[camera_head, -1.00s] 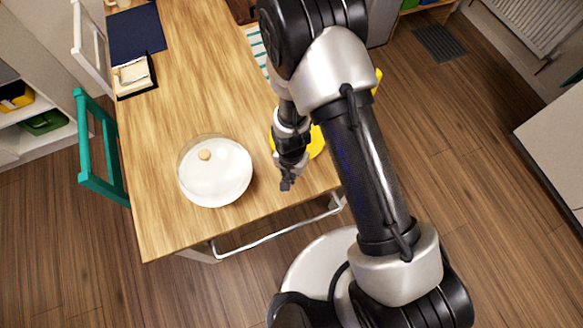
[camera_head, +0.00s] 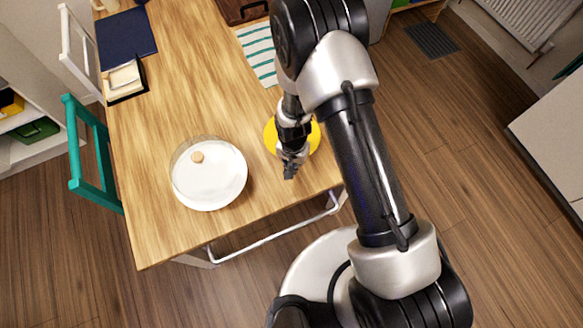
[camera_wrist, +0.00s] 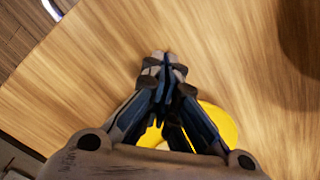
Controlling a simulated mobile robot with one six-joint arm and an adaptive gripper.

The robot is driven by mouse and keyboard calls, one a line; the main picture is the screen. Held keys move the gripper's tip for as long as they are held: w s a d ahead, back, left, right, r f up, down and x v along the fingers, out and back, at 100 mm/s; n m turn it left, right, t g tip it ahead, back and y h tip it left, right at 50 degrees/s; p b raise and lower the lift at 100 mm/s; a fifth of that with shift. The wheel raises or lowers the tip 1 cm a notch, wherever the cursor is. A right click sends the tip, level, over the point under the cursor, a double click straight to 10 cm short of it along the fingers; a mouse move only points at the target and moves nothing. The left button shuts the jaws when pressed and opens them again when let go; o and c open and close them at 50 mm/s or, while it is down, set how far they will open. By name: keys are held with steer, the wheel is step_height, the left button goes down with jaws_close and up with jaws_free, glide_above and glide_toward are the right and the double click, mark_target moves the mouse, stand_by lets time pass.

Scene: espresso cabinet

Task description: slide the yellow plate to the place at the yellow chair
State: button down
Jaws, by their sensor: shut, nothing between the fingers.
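The yellow plate (camera_head: 315,138) lies on the wooden table near its right edge, partly hidden behind my arm. In the wrist view, part of the plate (camera_wrist: 222,122) shows below and beside my fingers. My gripper (camera_head: 289,173) is shut and empty, pointing down at the near side of the plate. Its fingertips (camera_wrist: 163,62) reach past the plate's rim over bare wood in the wrist view. I cannot tell whether they touch the plate or the table. The yellow chair is not visible now; my arm covers part of the table's right side.
A white dish under a clear lid (camera_head: 208,178) stands left of my gripper. A striped mat (camera_head: 259,50), a dark blue mat (camera_head: 126,38) and a napkin holder (camera_head: 124,82) lie farther back. A teal chair (camera_head: 92,155) and a white chair (camera_head: 78,50) stand left. The table's middle is clear.

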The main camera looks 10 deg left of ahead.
steer(key=w+d+b, duration=0.1)
steer(key=w, duration=0.3)
steer(key=w+d+b, duration=0.1)
steer(key=w, duration=0.3)
steer(key=w+d+b, duration=0.1)
steer(key=w+b, duration=0.1)
steer(key=w, duration=0.3)
steer(key=shift+d+f, duration=0.1)
steer(key=shift+d, duration=0.15)
steer(key=shift+w+d, duration=0.1)
steer(key=shift+w, duration=0.4)
steer(key=shift+s, duration=0.25)
steer(key=shift+w, duration=0.1)
